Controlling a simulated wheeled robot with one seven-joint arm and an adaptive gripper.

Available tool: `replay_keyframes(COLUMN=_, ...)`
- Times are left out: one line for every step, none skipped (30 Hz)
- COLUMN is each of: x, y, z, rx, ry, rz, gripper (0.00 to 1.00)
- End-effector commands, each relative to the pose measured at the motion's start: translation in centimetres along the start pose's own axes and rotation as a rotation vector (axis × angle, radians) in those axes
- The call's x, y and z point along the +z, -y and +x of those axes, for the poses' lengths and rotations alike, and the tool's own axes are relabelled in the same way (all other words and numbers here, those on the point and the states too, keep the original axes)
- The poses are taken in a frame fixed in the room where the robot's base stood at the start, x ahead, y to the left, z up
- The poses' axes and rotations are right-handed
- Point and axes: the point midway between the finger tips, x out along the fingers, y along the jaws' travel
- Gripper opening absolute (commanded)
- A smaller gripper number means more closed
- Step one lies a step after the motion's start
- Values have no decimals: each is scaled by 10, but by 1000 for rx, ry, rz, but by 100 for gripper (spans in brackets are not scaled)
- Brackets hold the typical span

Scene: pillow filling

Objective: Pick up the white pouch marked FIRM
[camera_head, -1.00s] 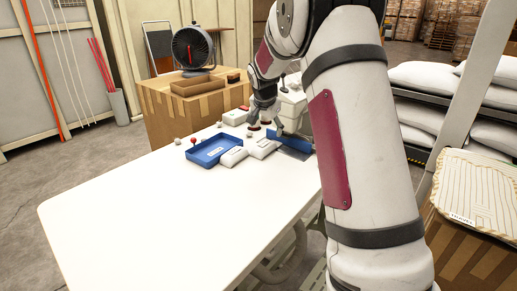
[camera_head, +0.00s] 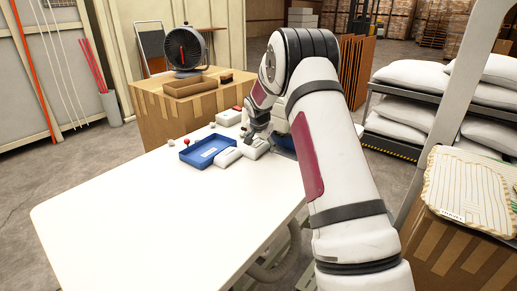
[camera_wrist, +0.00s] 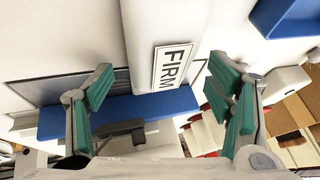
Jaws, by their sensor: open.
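The white pouch marked FIRM (camera_wrist: 160,25) shows in the wrist view, its label readable, reaching from the top edge down between the fingers. My gripper (camera_wrist: 160,75) is open there, with one green-padded finger on each side of the pouch's near end. In the head view my gripper (camera_head: 252,130) is low over the right one of two white pouches (camera_head: 257,149); its label is too small to read there. I cannot tell whether the fingers touch the pouch.
Another white pouch (camera_head: 227,158) lies beside it, next to a blue tray (camera_head: 190,158). A blue bar (camera_wrist: 60,122) lies close below the FIRM pouch in the wrist view. The front of the white table (camera_head: 140,225) is clear.

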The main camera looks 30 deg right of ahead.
Motion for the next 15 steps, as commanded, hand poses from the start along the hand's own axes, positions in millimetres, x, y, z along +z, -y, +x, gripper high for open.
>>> replay_keyframes(x=0, y=0, z=1, rx=0, ry=-1, rz=0, gripper=74)
replay_keyframes(x=0, y=0, z=1, rx=0, ry=-1, rz=0, gripper=74)
replay_keyframes(x=0, y=0, z=1, rx=0, ry=-1, rz=0, gripper=74)
replay_keyframes(x=0, y=0, z=1, rx=0, ry=-1, rz=0, gripper=74)
replay_keyframes(x=0, y=0, z=1, rx=0, ry=-1, rz=0, gripper=74)
replay_keyframes(x=0, y=0, z=1, rx=0, ry=-1, rz=0, gripper=74)
replay_keyframes(x=0, y=0, z=1, rx=0, ry=-1, rz=0, gripper=69)
replay_keyframes(x=0, y=0, z=1, rx=0, ry=-1, rz=0, gripper=62)
replay_keyframes(x=0, y=0, z=0, rx=0, ry=-1, rz=0, gripper=53)
replay_keyframes(x=0, y=0, z=0, rx=0, ry=-1, rz=0, gripper=46)
replay_keyframes(x=0, y=0, z=0, rx=0, ry=-1, rz=0, gripper=40)
replay_keyframes(x=0, y=0, z=0, rx=0, ry=-1, rz=0, gripper=30)
replay_keyframes(x=0, y=0, z=0, rx=0, ry=-1, rz=0, gripper=29)
replay_keyframes(x=0, y=0, z=0, rx=0, ry=-1, rz=0, gripper=29)
replay_keyframes(x=0, y=0, z=0, rx=0, ry=-1, rz=0, gripper=29)
